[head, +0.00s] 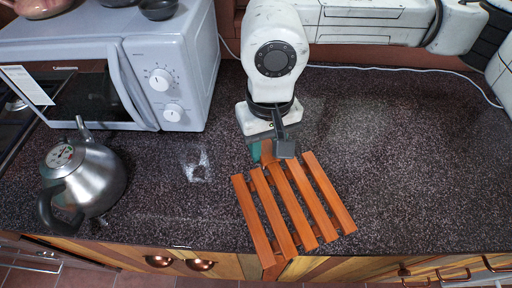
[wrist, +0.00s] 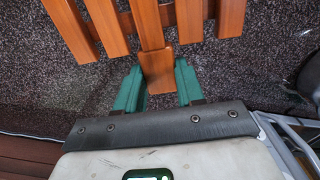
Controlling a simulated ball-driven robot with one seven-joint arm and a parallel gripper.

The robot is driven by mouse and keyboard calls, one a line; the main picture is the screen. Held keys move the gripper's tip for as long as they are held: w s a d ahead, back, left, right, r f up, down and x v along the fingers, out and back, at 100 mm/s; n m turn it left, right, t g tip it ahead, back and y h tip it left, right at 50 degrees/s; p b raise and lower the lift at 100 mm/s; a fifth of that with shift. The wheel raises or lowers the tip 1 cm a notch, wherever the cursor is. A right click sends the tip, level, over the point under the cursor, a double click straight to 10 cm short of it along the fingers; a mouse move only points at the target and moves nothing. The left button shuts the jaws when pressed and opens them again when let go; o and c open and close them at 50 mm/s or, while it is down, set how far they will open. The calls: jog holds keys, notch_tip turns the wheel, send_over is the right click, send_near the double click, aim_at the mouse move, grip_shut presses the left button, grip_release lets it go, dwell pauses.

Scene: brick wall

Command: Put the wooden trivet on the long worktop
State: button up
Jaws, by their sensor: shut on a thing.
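The wooden trivet (head: 329,192) is a set of parallel orange-brown slats. My gripper (head: 267,152) is shut on the trivet's far end in the head view. In the wrist view the green fingers of my gripper (wrist: 158,85) sit on either side of the end of the middle slat (wrist: 157,68). The trivet is over the long speckled dark worktop (head: 420,180), and its near left corner reaches past the front edge in the picture. I cannot tell whether it touches the surface or hangs slightly above it.
A steel kettle (head: 98,178) and a white microwave (head: 180,60) stand on the left. A pale smudge (head: 196,164) marks the worktop between the kettle and the trivet. The worktop to the right is clear, with a white cable (head: 400,70) along the back. Drawers (head: 440,272) lie below the front edge.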

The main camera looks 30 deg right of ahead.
jog(key=w+f, duration=0.3)
jog(key=w+d+f+p, duration=0.1)
jog(key=w+f, duration=0.2)
jog(key=shift+w+d+f, duration=0.1)
jog(key=shift+d+f, duration=0.1)
jog(key=shift+w+f+p, duration=0.1)
jog(key=shift+f+p, duration=0.25)
jog(key=shift+f, duration=1.4)
jog(key=o, duration=1.2)
jog(key=shift+c, duration=0.2)
notch_tip(320, 180, up, 12)
jog(key=b, duration=0.1)
jog(key=shift+b, duration=0.3)
